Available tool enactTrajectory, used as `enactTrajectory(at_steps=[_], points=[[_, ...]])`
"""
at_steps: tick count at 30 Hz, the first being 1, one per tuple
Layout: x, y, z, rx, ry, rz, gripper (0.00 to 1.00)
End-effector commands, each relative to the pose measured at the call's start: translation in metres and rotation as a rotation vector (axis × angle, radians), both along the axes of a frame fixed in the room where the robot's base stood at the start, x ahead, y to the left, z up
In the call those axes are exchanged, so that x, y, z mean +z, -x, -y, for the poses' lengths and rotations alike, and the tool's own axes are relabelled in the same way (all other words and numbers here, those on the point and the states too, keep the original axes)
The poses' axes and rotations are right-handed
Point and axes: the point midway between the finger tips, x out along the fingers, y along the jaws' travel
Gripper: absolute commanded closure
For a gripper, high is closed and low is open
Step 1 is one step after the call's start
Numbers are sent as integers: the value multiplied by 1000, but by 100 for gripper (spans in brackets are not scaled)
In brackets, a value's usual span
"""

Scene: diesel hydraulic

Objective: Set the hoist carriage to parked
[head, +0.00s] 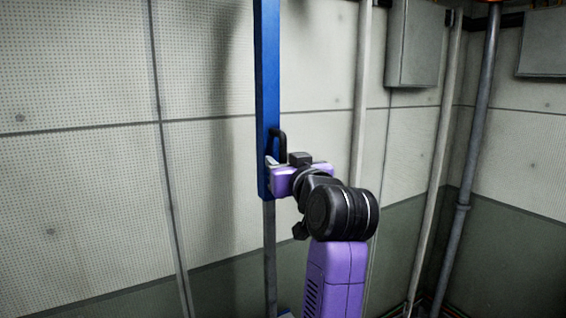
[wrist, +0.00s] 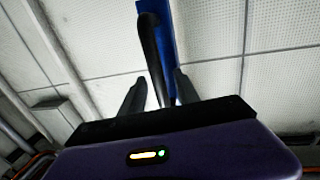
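A tall blue bar (head: 268,80), likely the hoist carriage or part of it, stands upright against the wall; its top is out of frame. A black handle (head: 281,143) sits near its lower end. My gripper (head: 271,163) is at the lower part of this handle. In the wrist view, the handle (wrist: 152,45) runs down between the two dark fingers of my gripper (wrist: 160,92), with the blue bar (wrist: 167,35) behind. The fingers are spread, with a gap visible at each side of the handle. No label or parked mark is legible.
A narrow grey rail (head: 270,250) continues below the blue bar. Panelled walls (head: 80,70) close in behind. Pipes (head: 470,160) and a grey box (head: 415,45) are at the right. The wall to the left of the bar is clear.

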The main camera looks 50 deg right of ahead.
Motion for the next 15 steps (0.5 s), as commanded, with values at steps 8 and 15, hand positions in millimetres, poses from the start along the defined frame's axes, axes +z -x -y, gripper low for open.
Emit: enactTrajectory(at_steps=[8, 15], points=[[0, 0, 0, 0, 0, 0, 100], [0, 0, 0, 0, 0, 0, 100]])
